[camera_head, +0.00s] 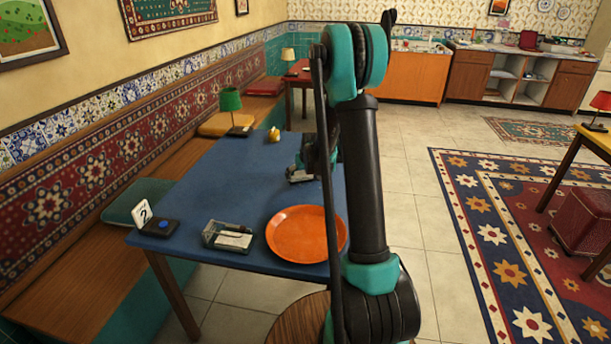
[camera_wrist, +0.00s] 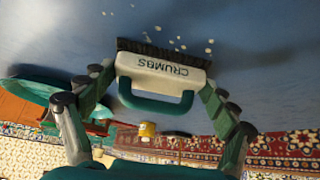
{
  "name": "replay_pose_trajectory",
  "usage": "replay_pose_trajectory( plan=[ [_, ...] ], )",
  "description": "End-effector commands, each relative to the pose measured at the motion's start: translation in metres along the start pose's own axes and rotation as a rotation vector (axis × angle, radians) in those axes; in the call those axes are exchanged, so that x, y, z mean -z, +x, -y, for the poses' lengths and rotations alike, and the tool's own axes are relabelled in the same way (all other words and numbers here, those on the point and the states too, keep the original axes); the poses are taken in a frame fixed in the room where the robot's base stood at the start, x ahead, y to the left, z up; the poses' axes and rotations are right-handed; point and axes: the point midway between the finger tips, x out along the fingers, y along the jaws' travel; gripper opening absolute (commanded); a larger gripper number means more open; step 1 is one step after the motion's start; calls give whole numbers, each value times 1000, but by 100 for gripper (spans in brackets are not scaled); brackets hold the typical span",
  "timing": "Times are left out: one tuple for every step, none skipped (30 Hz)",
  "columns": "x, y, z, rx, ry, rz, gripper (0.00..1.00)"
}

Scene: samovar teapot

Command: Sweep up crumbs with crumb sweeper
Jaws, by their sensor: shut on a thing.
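The crumb sweeper (camera_wrist: 163,72) is a white block lettered CRUMBS, with a dark brush along one side and a teal loop handle on the other. My gripper (camera_wrist: 160,80) is shut on it, with a finger at each end of the white body. Several pale crumbs (camera_wrist: 181,43) lie scattered on the blue table (camera_wrist: 265,45), just beyond the bristles in the wrist view. I cannot tell whether the bristles touch the tabletop. In the head view my gripper (camera_head: 301,172) is over the table's right part, partly hidden by my arm. The crumbs cannot be made out there.
An orange plate (camera_head: 290,236), a clear holder (camera_head: 228,236), a black box with a blue button (camera_head: 160,227) and a number card (camera_head: 142,213) stand at the near edge. A green lamp (camera_head: 231,103) and yellow pot (camera_head: 273,135) stand at the far end. The table's middle is clear.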

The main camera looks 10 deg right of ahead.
Motion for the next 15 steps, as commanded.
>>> replay_pose_trajectory(
  plan=[
    [0, 1, 3, 2, -1, 2, 48],
    [1, 1, 4, 2, -1, 2, 48],
    [2, 2, 6, 3, -2, 2, 48],
    [2, 2, 8, 3, -2, 3, 48],
    [3, 3, 10, 3, -3, 3, 48],
    [5, 3, 12, 3, -3, 3, 47],
    [6, 4, 15, 3, -3, 2, 47],
    [7, 4, 17, 3, -3, 2, 47],
    [9, 5, 19, 3, -2, 2, 47],
    [10, 6, 22, 3, -2, 2, 47],
    [11, 6, 24, 4, -2, 2, 47],
    [12, 7, 27, 3, -3, 2, 47],
    [13, 8, 28, 3, -3, 2, 47],
    [14, 8, 30, 3, -2, 2, 47],
    [15, 8, 31, 2, -2, 2, 47]
  ],
)
